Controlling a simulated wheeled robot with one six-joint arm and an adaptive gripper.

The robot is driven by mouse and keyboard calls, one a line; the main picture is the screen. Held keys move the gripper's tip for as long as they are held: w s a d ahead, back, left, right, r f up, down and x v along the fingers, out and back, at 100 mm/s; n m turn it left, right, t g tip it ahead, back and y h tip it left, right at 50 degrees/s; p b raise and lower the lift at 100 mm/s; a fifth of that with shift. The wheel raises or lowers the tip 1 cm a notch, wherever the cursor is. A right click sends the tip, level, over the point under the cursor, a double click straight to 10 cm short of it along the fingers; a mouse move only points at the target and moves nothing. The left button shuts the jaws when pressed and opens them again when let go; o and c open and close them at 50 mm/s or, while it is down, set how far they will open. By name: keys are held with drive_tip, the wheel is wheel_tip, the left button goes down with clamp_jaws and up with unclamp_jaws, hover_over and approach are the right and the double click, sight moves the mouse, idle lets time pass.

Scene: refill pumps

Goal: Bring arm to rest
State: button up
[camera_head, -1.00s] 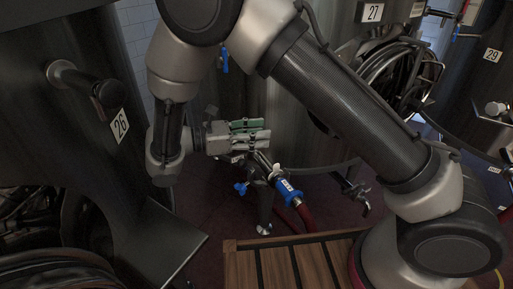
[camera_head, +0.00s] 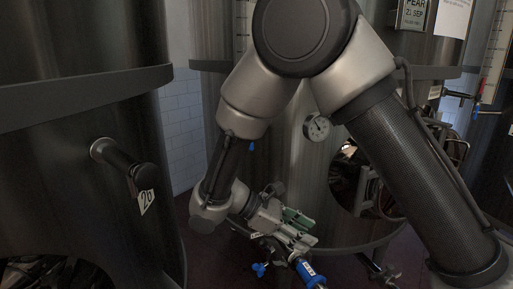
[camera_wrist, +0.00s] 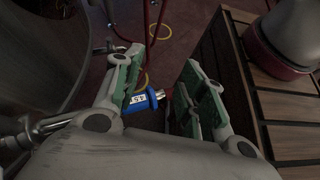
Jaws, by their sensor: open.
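My gripper (camera_head: 302,228) is in the middle of the head view, in front of a large dark tank. Its green-padded fingers are apart in the wrist view (camera_wrist: 162,85), with nothing gripped between them. A blue hose coupling (camera_head: 308,272) with a white label is just below the fingers in the head view. In the wrist view the coupling (camera_wrist: 143,100) shows beyond and between the fingers, near the left one. Whether the coupling touches a finger I cannot tell. My arm is folded, with its elbow high in the picture.
A tank with a handle (camera_head: 122,162) and a number tag (camera_head: 146,201) stands close on the left. The middle tank (camera_head: 295,150) carries a round gauge (camera_head: 317,127). A slatted wooden deck (camera_wrist: 262,105) lies at the right of the wrist view. Yellow rings (camera_wrist: 160,31) lie on the floor.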

drive_tip(key=s+d+r+m+t+y, duration=0.1)
drive_tip(key=s+d+r+m+y, duration=0.2)
drive_tip(key=d, duration=0.5)
drive_tip(key=s+d+r+m+t+y, duration=0.2)
drive_tip(key=s+d+r+m+y, duration=0.2)
drive_tip(key=d+r+m, duration=0.3)
drive_tip(key=s+d+r+m+t+y, duration=0.2)
drive_tip(key=s+d+r+m+y, duration=0.1)
drive_tip(key=d+r+m, duration=0.3)
drive_tip(key=d+r+y, duration=0.1)
drive_tip(key=d+r, duration=0.1)
drive_tip(key=d, duration=0.1)
drive_tip(key=shift+s+d+y, duration=0.25)
drive_tip(key=shift+d+y, duration=0.05)
drive_tip(key=shift+d, duration=0.05)
drive_tip(key=shift+c, duration=0.6)
idle(0.6)
